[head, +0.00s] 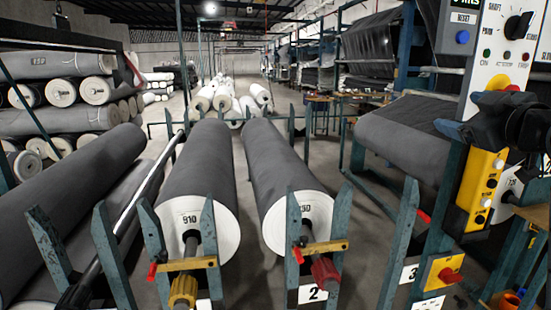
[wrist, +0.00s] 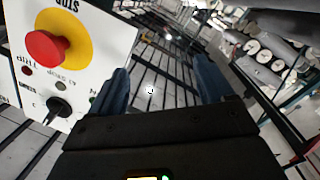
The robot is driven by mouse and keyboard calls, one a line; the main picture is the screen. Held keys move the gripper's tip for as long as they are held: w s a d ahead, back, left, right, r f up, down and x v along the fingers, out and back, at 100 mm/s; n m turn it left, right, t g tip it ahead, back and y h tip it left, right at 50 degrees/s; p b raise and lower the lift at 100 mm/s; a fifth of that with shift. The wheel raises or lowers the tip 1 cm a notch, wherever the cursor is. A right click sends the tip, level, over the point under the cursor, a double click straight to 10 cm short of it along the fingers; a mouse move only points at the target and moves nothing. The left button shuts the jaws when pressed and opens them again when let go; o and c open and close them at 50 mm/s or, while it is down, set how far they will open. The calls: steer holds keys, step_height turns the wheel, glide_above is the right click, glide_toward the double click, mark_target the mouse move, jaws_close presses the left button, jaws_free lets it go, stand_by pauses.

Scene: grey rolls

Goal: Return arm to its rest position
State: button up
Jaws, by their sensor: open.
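My gripper (wrist: 162,78) is open, its two dark blue fingers spread apart with nothing between them. In the head view my gripper (head: 464,115) shows at the right, its fingers pointing left, in front of the lower part of a white control panel (head: 496,52). In the wrist view the panel (wrist: 98,72) is close on the left, with a red stop button (wrist: 44,47) on a yellow disc and a black rotary knob (wrist: 66,109). The gripper looks apart from the button. My arm hides part of the panel's lower right.
Grey rolls marked 910 (head: 207,160) and 250 (head: 282,165) lie on blue-green racks ahead. A yellow control box (head: 483,190) hangs below the panel. Another grey roll (head: 410,130) is at right. Stacked rolls (head: 65,92) stand left. A floor aisle runs back through the middle.

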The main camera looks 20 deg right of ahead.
steer(key=s+a+f+m+y, duration=0.1)
steer(key=s+a+f+m, duration=0.1)
steer(key=a+f, duration=0.8)
steer(key=s+a+f+m+y, duration=0.1)
steer(key=s+a+f+m, duration=0.15)
steer(key=a+f, duration=0.8)
steer(key=s+a+f+y, duration=0.1)
steer(key=s+a+f, duration=0.25)
steer(key=s, duration=0.25)
steer(key=s+a+f+g, duration=0.1)
steer(key=s+a+f, duration=0.2)
steer(key=s+f, duration=0.15)
steer(key=s+a+f+y, duration=0.1)
steer(key=s+a+f, duration=0.25)
steer(key=s, duration=0.35)
steer(key=s+a+r+n+y, duration=0.1)
steer(key=s+y, duration=0.1)
steer(key=s, duration=1)
steer(key=shift+s+a+g, duration=0.3)
steer(key=shift+s, duration=0.1)
steer(key=shift+c, duration=0.4)
